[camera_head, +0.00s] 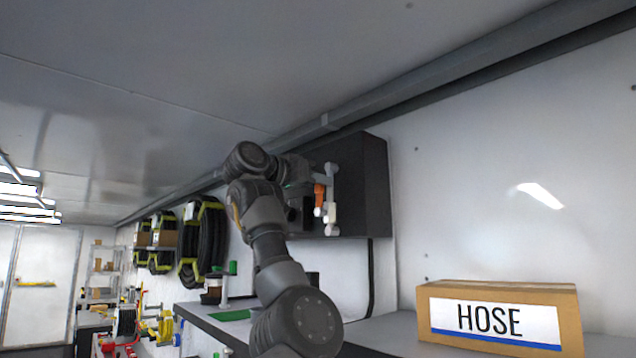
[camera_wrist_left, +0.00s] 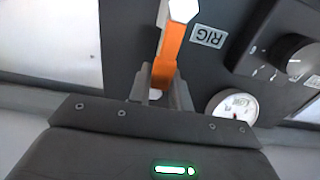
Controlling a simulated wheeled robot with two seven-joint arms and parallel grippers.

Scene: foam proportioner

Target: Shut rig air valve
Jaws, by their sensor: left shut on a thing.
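The rig air valve shows an orange handle (camera_head: 319,194) on a light fitting at the front of a dark wall-mounted box (camera_head: 363,185). In the left wrist view the orange handle (camera_wrist_left: 170,52) runs from a white hexagonal end down between my fingers, beside an upside-down RIG label (camera_wrist_left: 208,36). My left gripper (camera_wrist_left: 160,88) is shut on the orange handle; its fingers sit on either side of it. In the head view my left gripper (camera_head: 307,205) is at the box front, partly hidden by my arm. My right gripper is not in view.
A black knob (camera_wrist_left: 293,55) and a round gauge (camera_wrist_left: 234,106) sit beside the valve on the panel. A cardboard box marked HOSE (camera_head: 498,318) stands on the grey counter (camera_head: 385,334) below right. Coiled hoses (camera_head: 203,243) hang on the wall further left.

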